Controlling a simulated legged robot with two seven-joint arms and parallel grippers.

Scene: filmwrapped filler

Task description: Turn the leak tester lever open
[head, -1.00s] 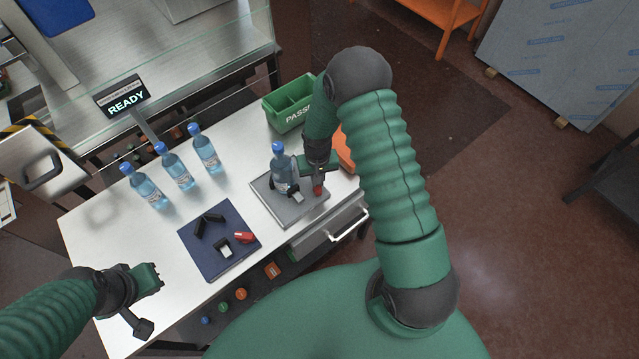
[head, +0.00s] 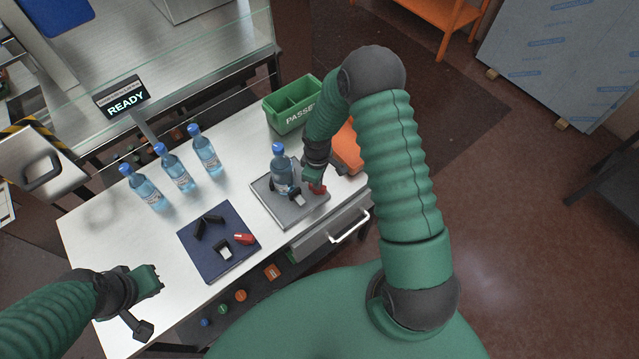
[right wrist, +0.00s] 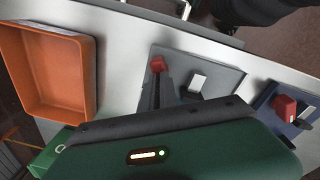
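The leak tester (head: 296,211) is a grey plate on the white bench, with a clear blue-capped bottle (head: 281,172) upright on it. Its red lever knob (head: 318,189) is at the plate's right side; the knob (right wrist: 157,64) also shows in the right wrist view, just beyond a dark arm or finger. My right gripper (head: 313,177) is right at the knob; its fingers are mostly hidden, so I cannot tell whether they touch or hold it. My left gripper (head: 156,280) hangs over the bench's front left, apart from everything; its finger gap is unclear.
A blue mat (head: 205,262) with black, white and red pieces lies left of the tester. Several bottles (head: 173,168) stand behind it. A green bin (head: 291,104) and an orange tray (head: 348,148) are at the back right. A drawer handle (head: 350,228) juts out in front.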

